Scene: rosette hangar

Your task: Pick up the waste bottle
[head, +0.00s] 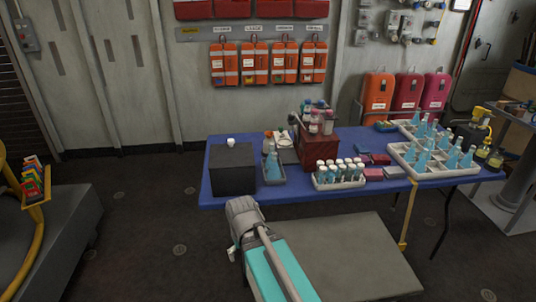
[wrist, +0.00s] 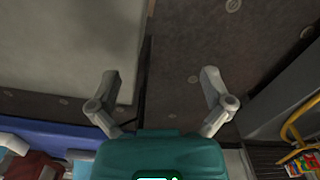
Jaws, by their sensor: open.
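No bottle is plainly marked as the waste bottle, so I cannot tell which one it is. In the head view, bottles (head: 271,165) stand in a small grey tray (head: 274,181) beside a black box (head: 233,172) on the blue table (head: 240,197). A dark container with a yellow top (head: 474,133) stands at the table's far right end. In the wrist view my gripper (wrist: 160,84) is open, its two fingers wide apart with nothing between them. It points at the floor, apart from the table. My gripper's fingers are not visible in the head view.
A red box (head: 320,150) with small bottles, a rack of white-capped tubes (head: 340,181) and crates of blue flasks (head: 436,168) crowd the table. A yellow rail (head: 42,215) with a colourful rack (head: 31,180) is at left. Floor left of the table is clear.

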